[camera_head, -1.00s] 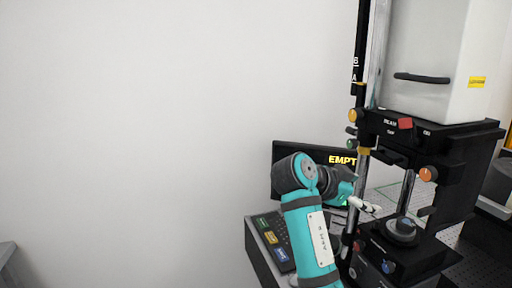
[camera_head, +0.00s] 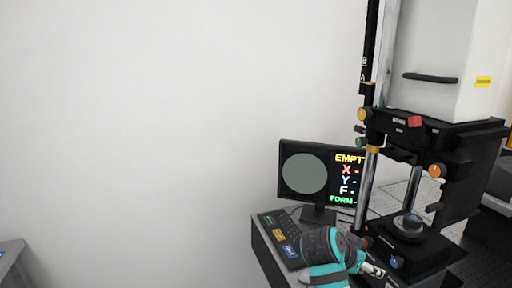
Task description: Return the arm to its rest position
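One of my teal and dark grey arms is low at the bottom right of the head view, in front of the black desk and the interferometer (camera_head: 462,185). Its gripper (camera_head: 372,271) shows as a small light tip beside the instrument's base, and its finger opening is too small to tell. I cannot be sure from this view which side the arm comes from; it rises from the bottom edge. No second gripper is in view. The round stage (camera_head: 408,226) on the instrument base looks empty.
A monitor (camera_head: 304,178) showing a grey disc and "EMPT" text stands behind a keyboard (camera_head: 290,222) with coloured keys. The interferometer column and knobs rise at the right. Bare wall fills the left, with a grey table corner (camera_head: 10,258) at lower left.

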